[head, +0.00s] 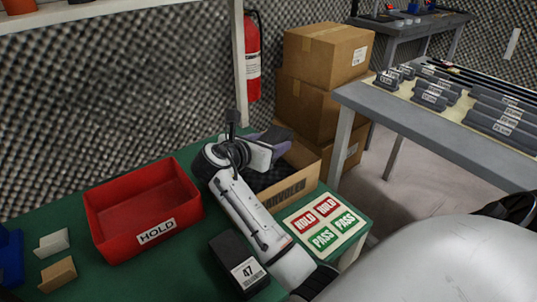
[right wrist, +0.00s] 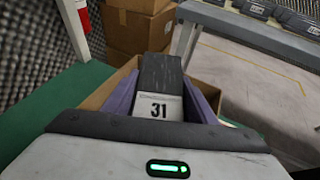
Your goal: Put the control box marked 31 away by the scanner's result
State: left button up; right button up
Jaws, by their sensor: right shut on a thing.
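The control box marked 31 (right wrist: 158,105) is a dark block with a white label, held between the purple fingers of my right gripper (right wrist: 161,92). In the head view my right gripper (head: 268,142) is over the open cardboard box (head: 291,190) on the green table; the control box is hard to make out there. I cannot tell how far it is above the box's floor. A red bin labelled HOLD (head: 156,236) stands to the left. A card (head: 326,224) shows two red HOLD and two green PASS labels. No scanner result is readable. My left gripper is not in view.
A dark box marked 47 (head: 241,264) is on the green table beside my right arm. Small tan blocks (head: 58,273) and a blue bin (head: 10,258) are at far left. Stacked cartons (head: 325,52) and a grey table (head: 440,130) with dark parts stand behind.

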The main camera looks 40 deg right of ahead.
notch_tip(320, 180, down, 5)
jog(key=shift+r+b, duration=0.1)
jog(key=shift+b, duration=0.75)
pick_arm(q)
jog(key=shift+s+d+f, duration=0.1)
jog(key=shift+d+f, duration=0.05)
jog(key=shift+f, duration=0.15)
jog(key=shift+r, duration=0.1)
pick_arm(e)
jog(key=shift+f+p, duration=0.45)
jog(key=shift+f, duration=0.2)
jog(key=o, duration=1.4)
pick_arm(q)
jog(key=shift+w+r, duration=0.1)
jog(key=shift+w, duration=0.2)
